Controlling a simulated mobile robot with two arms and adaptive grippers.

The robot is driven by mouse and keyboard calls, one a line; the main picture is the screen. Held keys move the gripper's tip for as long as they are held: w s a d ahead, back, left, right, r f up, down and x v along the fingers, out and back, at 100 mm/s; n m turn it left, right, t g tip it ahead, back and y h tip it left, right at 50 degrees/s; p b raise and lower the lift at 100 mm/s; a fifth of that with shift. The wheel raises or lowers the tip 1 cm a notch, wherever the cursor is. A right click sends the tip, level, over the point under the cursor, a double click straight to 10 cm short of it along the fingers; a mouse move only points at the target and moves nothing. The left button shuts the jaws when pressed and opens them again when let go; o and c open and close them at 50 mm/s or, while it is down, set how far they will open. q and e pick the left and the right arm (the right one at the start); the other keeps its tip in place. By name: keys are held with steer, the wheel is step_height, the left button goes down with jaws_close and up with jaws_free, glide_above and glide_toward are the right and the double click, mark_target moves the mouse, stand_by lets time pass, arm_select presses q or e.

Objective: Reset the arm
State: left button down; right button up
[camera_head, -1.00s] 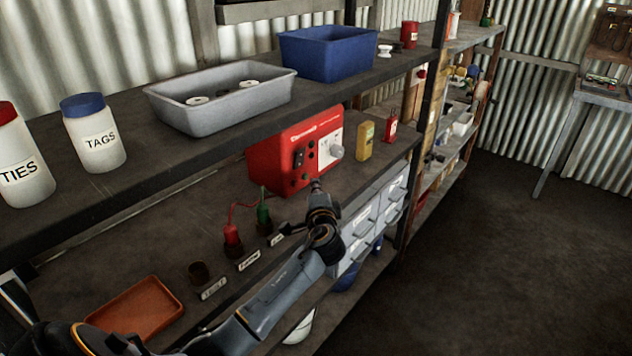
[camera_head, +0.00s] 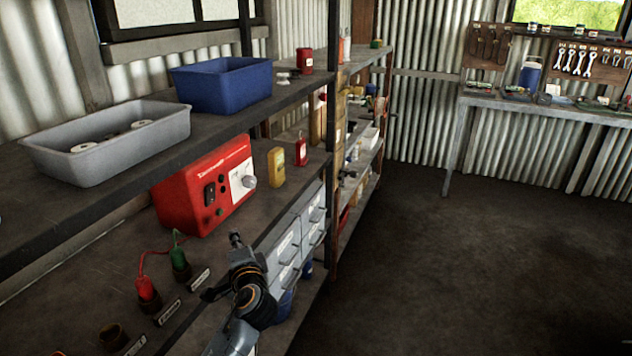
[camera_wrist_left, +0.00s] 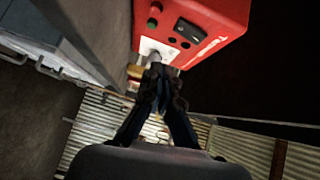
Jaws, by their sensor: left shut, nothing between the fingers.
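My left arm comes in from the bottom of the head view. Its gripper (camera_head: 236,240) is in front of the red charger box (camera_head: 208,186), near the shelf's front edge, apart from the box. In the left wrist view the fingers (camera_wrist_left: 158,78) are shut together with nothing between them, and the red box (camera_wrist_left: 205,28) shows beyond and above them. My right gripper is not in view.
The lower shelf holds a red plug (camera_head: 146,290), a green plug (camera_head: 180,262), a yellow bottle (camera_head: 276,167) and a red bottle (camera_head: 301,150). Grey drawers (camera_head: 290,245) sit below. A grey tray (camera_head: 110,165) and blue bin (camera_head: 221,88) stand above. The floor (camera_head: 450,260) at right is open.

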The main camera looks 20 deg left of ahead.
arm_select(q)
steer(key=s+d+f+n+g+h, duration=0.2)
steer(key=s+d+f+g+h, duration=0.15)
steer(key=s+f, duration=0.4)
steer(key=s+d+f+n+g+h, duration=0.2)
steer(key=s+d+f+n, duration=0.15)
steer(key=s+f, duration=0.45)
steer(key=s+d+f+n+g+h, duration=0.1)
steer(key=s+d+g+h, duration=0.15)
steer(key=s+d, duration=0.45)
steer(key=s+d+f+n+g+h, duration=0.1)
steer(key=s+d+f+g+h, duration=0.2)
steer(key=s, duration=0.8)
step_height(320, 180, down, 24)
steer(key=s, duration=0.2)
steer(key=s+a+f+g, duration=0.1)
steer(key=s+a+f, duration=0.1)
steer(key=s+f, duration=1.4)
steer(key=shift+s+a+f+m, duration=0.15)
steer(key=shift+s+f+m, duration=0.1)
steer(key=shift+s+m, duration=0.1)
